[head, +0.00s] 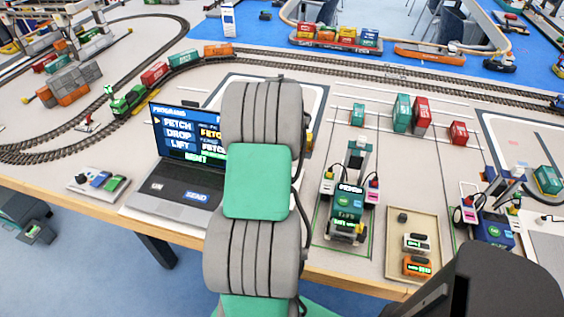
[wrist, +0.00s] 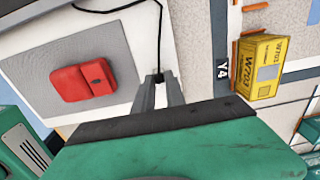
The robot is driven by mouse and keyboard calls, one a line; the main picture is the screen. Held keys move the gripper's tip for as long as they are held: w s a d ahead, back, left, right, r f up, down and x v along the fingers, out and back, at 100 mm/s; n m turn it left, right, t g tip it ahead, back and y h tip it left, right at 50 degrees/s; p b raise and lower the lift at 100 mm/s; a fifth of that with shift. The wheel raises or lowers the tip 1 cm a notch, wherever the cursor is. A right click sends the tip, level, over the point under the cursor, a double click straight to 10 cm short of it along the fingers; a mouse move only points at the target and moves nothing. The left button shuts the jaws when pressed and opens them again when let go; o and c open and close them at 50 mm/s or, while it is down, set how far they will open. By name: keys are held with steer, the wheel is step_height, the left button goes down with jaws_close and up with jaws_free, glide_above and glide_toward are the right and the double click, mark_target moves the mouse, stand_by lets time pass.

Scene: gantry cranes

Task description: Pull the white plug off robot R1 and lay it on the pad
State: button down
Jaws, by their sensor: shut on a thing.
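My gripper (wrist: 158,92) shows in the wrist view with its two grey fingers close together. Two small wheeled robots (head: 347,215) (head: 492,228) stand on the right; I cannot read which is R1.
A yellow container (wrist: 257,68) stands right of the fingers. In the head view a laptop (head: 170,185) sits left of my arm, and a tan tray (head: 398,225) with small devices lies at the right. Tracks (head: 330,68) and containers (head: 402,113) lie behind.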

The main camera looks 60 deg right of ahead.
steer(key=shift+f, duration=0.25)
steer(key=c, duration=1.3)
jaws_free()
steer(key=shift+r, duration=0.1)
